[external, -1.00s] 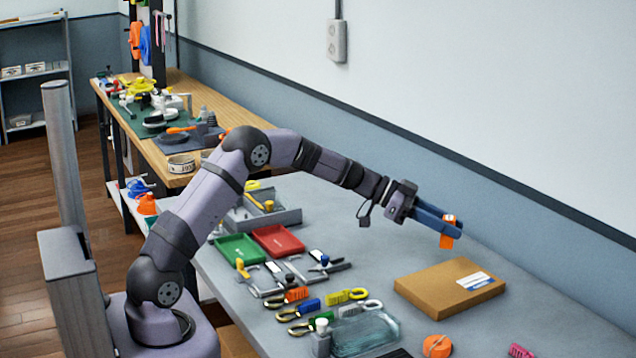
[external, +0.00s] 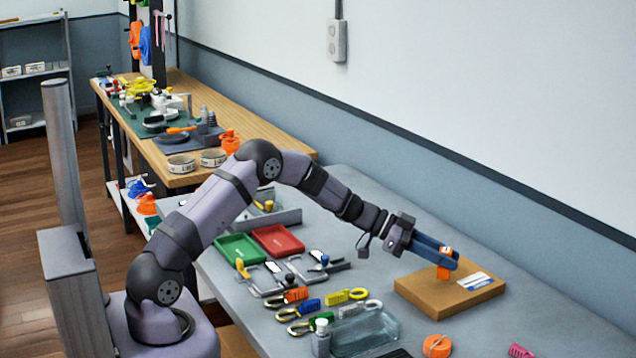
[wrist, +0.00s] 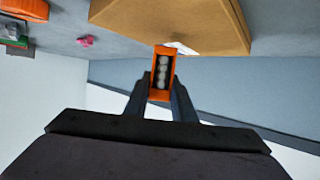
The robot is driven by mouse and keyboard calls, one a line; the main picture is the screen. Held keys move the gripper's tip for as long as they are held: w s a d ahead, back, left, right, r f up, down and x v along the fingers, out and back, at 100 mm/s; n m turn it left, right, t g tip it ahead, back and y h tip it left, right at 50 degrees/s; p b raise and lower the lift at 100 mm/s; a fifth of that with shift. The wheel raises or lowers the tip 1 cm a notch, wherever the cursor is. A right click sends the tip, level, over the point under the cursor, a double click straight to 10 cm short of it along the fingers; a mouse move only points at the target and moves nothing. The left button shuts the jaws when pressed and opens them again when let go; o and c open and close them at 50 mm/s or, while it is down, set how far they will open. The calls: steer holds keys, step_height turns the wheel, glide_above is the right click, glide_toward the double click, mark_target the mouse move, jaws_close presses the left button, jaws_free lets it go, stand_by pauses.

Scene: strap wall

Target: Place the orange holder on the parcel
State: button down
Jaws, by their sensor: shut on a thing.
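The orange holder (external: 444,271) is held between the fingertips of my gripper (external: 447,259), which is shut on it. In the wrist view the holder (wrist: 163,72) is an open-topped orange box with several grey round pieces in a row inside, between my gripper's fingers (wrist: 162,92). The parcel (external: 425,291) is a flat brown box with a white and blue label (external: 475,282) on top. The holder is over the parcel's top, left of the label; I cannot tell if it touches. The parcel also shows in the wrist view (wrist: 185,22).
An orange round thing (external: 437,346) and a pink piece (external: 520,351) lie in front of the parcel. A glass dish (external: 365,334), several pliers and clamps, and green (external: 240,248) and red (external: 278,240) trays are to the left. The wall runs behind the table.

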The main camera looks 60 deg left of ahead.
steer(key=shift+f, duration=1)
steer(key=shift+f, duration=0.15)
steer(key=c, duration=1.5)
jaws_free()
steer(key=shift+r, duration=0.2)
steer(key=b+v, duration=0.2)
steer(key=v, duration=1)
